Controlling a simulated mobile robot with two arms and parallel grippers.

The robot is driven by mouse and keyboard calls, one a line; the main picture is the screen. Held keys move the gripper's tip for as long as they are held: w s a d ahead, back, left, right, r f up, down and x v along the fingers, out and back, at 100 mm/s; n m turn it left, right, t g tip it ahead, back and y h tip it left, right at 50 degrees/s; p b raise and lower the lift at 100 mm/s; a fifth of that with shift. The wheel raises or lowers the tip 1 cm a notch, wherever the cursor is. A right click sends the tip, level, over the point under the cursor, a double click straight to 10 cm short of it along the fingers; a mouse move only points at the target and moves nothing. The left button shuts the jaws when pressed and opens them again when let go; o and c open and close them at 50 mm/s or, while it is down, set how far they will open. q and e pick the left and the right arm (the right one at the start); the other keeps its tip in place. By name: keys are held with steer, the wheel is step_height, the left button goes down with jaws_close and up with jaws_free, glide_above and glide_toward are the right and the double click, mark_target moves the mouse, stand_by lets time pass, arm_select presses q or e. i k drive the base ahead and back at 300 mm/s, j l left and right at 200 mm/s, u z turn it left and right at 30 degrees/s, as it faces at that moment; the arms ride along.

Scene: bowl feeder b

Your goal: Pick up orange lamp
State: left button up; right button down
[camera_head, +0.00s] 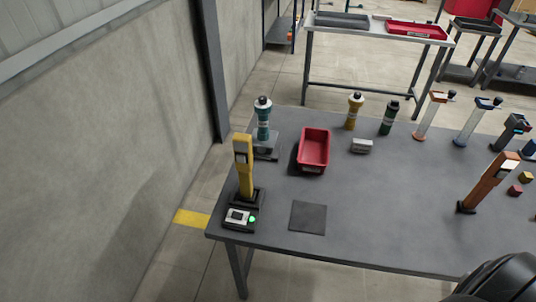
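An orange upright lamp-like device (487,182) stands on the right part of the grey table, leaning a little to the right in the picture. It has a pale panel near its top and a small black foot. It is the most orange tall thing in view, though I cannot tell for certain that it is a lamp. A slimmer orange-and-white post (430,118) with a dark top stands farther back. Neither gripper shows. A rounded black part, likely mine, enters at the bottom right corner with no fingers visible.
The grey table (360,230) has a clear front middle and a dark square mat (308,217). A yellow post device (244,165) stands at left behind a green-lit box (239,217). A red bin (313,148), several bottle-like devices and small blocks (515,190) are also there.

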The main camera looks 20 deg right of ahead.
mark_target(507, 161)
steer(key=z, duration=1.85)
steer(key=l, duration=0.25)
